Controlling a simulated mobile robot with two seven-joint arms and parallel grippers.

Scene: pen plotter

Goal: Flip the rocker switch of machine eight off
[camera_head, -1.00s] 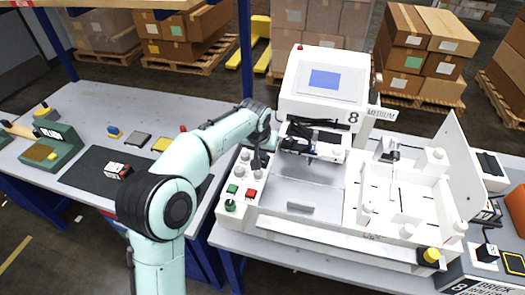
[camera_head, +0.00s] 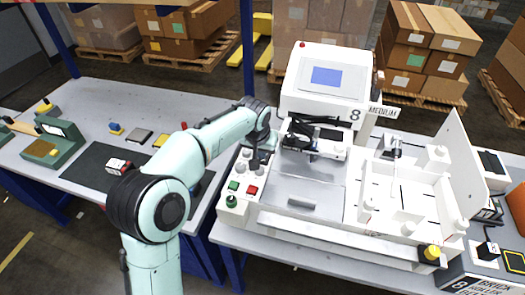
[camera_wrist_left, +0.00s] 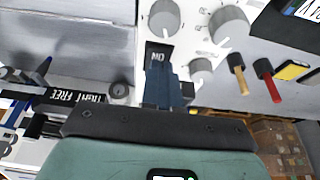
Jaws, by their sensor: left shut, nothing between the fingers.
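Machine eight (camera_head: 325,85) is a white machine with a blue screen and the number 8. Its control panel (camera_head: 236,207) on the left side carries knobs and green and red buttons. In the left wrist view a black rocker switch (camera_wrist_left: 158,54) marked ON, its letters upside down, sits on the white panel. My left gripper (camera_wrist_left: 161,72) is shut and empty, its fingertips right at the rocker's near edge. I cannot tell whether they touch it, and they hide part of it. In the head view the gripper (camera_head: 258,160) points down over the panel's back part. My right gripper is out of view.
Grey knobs (camera_wrist_left: 164,19) stand close around the rocker. A white tray-like bed (camera_head: 405,195) extends to the machine's right. A dark mat (camera_head: 95,165) and a green device (camera_head: 52,145) lie on the left table. Boxes on pallets stand behind.

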